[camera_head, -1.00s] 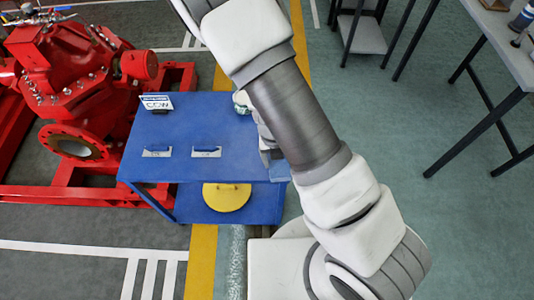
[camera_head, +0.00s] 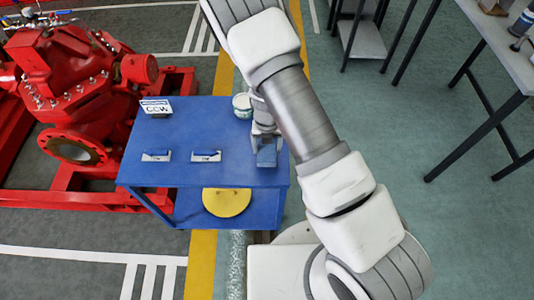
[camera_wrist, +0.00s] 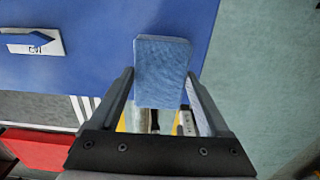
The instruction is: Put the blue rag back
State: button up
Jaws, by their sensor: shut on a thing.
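My gripper (camera_head: 265,140) is shut on the blue rag (camera_head: 267,156), a folded block-shaped cloth. In the head view it is over the right end of the blue table (camera_head: 185,130); I cannot tell whether the rag touches the top. In the wrist view, the rag (camera_wrist: 161,72) sits between the two dark fingers of my gripper (camera_wrist: 160,90) and sticks out past their tips. The blue tabletop (camera_wrist: 110,70) lies behind it, with the table's right edge just right of the rag.
Two small plates with blue pieces (camera_head: 156,155) (camera_head: 206,155) lie on the table. A CCW sign (camera_head: 156,106) and a white tub (camera_head: 242,105) stand at its back. A yellow disc (camera_head: 227,202) is below. The red pump (camera_head: 75,85) is left; a grey bench (camera_head: 490,45) is right.

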aim_at(267, 150)
jog(key=shift+f, duration=2)
jog(key=o, duration=1)
